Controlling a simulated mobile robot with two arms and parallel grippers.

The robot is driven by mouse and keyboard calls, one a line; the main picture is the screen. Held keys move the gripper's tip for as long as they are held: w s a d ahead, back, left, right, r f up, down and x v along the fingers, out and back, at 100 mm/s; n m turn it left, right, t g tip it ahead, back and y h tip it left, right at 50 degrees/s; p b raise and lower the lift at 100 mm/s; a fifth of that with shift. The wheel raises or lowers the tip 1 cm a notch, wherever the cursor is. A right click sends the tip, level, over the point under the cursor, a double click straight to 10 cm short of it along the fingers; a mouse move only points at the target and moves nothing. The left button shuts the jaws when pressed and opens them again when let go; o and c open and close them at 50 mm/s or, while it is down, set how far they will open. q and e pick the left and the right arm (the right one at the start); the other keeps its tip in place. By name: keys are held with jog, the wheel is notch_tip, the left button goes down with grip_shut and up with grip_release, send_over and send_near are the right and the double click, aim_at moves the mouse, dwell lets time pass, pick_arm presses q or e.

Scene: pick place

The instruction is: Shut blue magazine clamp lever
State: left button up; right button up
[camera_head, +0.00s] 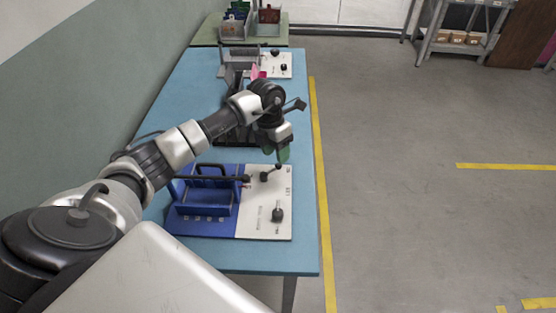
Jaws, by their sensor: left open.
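The blue magazine (207,228) sits in a fixture at the near end of the table, with a white panel (258,228) on its right. A dark clamp lever (271,172) with a round knob rises at the upper part of the panel. A second black knob (277,214) stands lower on the panel. My left gripper (283,155), with green fingertips, points down just above the lever's upper end. It is open; I cannot tell whether it touches the lever. My right gripper is not in view.
The blue table (225,256) runs away from me along the wall. A dark fixture and another white panel (279,68) stand farther back, partly behind my left arm. Bins (235,30) stand on a far green table.

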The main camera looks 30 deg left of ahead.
aim_at(272, 171)
pick_arm(q)
jog(key=f, duration=0.3)
jog(key=shift+s+d+f, duration=0.1)
jog(key=shift+d+f, duration=0.1)
jog(key=shift+d, duration=0.15)
jog(key=shift+f, duration=0.3)
jog(key=c, duration=0.8)
grip_shut()
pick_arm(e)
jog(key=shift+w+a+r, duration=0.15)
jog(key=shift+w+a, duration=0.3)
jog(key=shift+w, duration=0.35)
